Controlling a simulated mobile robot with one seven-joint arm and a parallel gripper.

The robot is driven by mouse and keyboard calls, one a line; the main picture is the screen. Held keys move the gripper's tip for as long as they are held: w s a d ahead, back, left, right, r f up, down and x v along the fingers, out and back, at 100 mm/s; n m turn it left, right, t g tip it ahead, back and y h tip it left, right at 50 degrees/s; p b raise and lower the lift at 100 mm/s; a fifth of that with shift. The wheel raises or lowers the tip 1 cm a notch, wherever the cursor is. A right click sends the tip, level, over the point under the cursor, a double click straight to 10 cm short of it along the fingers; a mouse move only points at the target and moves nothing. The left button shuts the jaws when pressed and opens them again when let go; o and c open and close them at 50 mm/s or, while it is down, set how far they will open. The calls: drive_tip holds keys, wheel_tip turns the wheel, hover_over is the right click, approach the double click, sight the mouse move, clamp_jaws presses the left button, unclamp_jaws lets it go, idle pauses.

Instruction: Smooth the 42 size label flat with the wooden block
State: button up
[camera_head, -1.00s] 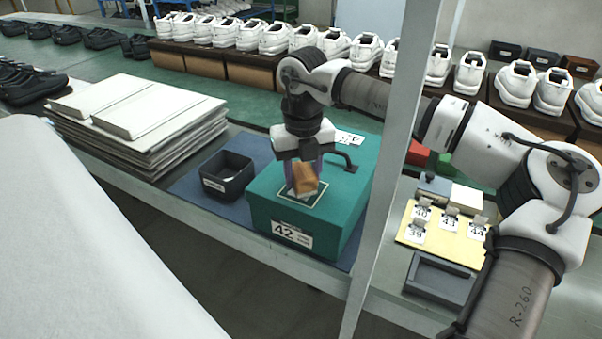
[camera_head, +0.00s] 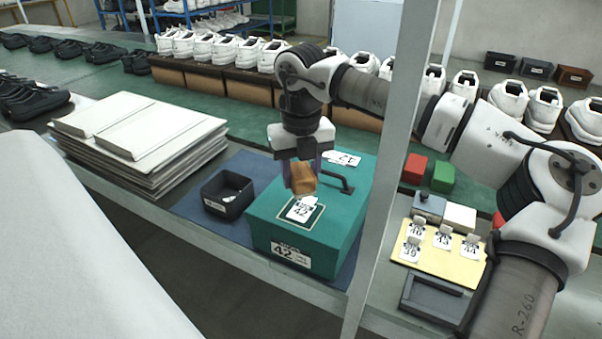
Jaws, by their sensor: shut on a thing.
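The 42 size label (camera_head: 301,211) is a white tag lying in the outlined square on top of the teal box (camera_head: 340,222). Its number shows, and whether it lies fully flat is too small to tell. My gripper (camera_head: 303,178) points down over the box and is shut on the wooden block (camera_head: 303,181), a brown piece between its fingers. The block is just behind the label in the picture, and I cannot tell whether it touches the label or the lid.
A dark bin (camera_head: 227,195) stands left of the box. A yellow board (camera_head: 440,263) with several size tags is right, beyond a grey post (camera_head: 385,180).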

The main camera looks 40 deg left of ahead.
drive_tip(key=shift+r+p, duration=1.05)
drive_tip(key=shift+r, duration=0.5)
